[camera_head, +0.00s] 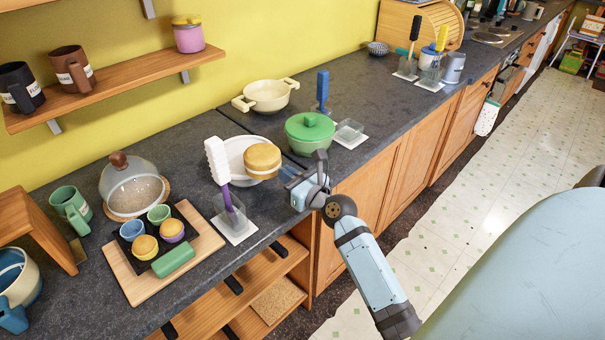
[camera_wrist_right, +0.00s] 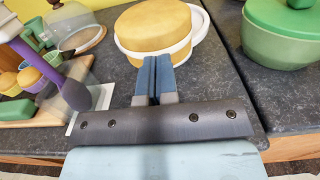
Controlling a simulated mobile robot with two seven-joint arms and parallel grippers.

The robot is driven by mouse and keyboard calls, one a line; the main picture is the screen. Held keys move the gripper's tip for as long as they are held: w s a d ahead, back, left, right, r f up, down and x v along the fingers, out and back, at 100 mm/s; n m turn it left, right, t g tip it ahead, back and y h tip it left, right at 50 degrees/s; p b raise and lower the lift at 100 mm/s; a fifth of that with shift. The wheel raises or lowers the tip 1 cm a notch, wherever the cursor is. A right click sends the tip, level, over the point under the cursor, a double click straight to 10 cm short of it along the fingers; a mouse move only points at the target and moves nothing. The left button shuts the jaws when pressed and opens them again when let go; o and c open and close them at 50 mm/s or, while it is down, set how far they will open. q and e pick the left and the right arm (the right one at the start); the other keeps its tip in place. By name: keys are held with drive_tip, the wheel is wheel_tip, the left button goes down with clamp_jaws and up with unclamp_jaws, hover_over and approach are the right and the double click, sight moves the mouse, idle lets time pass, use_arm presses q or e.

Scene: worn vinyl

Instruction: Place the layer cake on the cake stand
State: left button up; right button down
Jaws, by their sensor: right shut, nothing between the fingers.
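The layer cake (camera_head: 263,158), round and yellow with a pale band round its side, overlaps the right part of a white round dish (camera_head: 234,150). This dish may be the cake stand; its base is hidden. In the wrist view the cake (camera_wrist_right: 150,28) and the white rim (camera_wrist_right: 199,24) are just beyond my fingers. I cannot tell how fully the cake rests on the dish. My right gripper (camera_head: 287,173) is beside the cake at the counter's front edge. Its fingers (camera_wrist_right: 154,64) are together, with nothing between them. My left gripper is out of view.
A purple-handled spatula in a holder (camera_head: 230,217) stands close left of the cake. A green lidded pot (camera_head: 309,135) is to the right. A glass dome (camera_head: 131,187) and a wooden board with cupcakes (camera_head: 125,277) are further left. A cream pot (camera_head: 266,97) stands behind.

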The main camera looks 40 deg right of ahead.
sight(276, 165)
drive_tip(key=shift+w, duration=0.8)
drive_tip(key=shift+w, duration=0.1)
drive_tip(key=w+p, duration=0.2)
drive_tip(key=w, duration=0.1)
drive_tip(key=shift+a+r, duration=0.15)
drive_tip(key=shift+r, duration=0.2)
drive_tip(key=w, duration=0.3)
drive_tip(key=w+p, duration=0.1)
drive_tip(key=w, duration=0.1)
drive_tip(key=shift+w+a+f, duration=0.15)
drive_tip(key=shift+a+f, duration=0.1)
drive_tip(key=shift+f, duration=0.05)
drive_tip(key=shift+w, duration=0.35)
drive_tip(key=shift+f, duration=0.1)
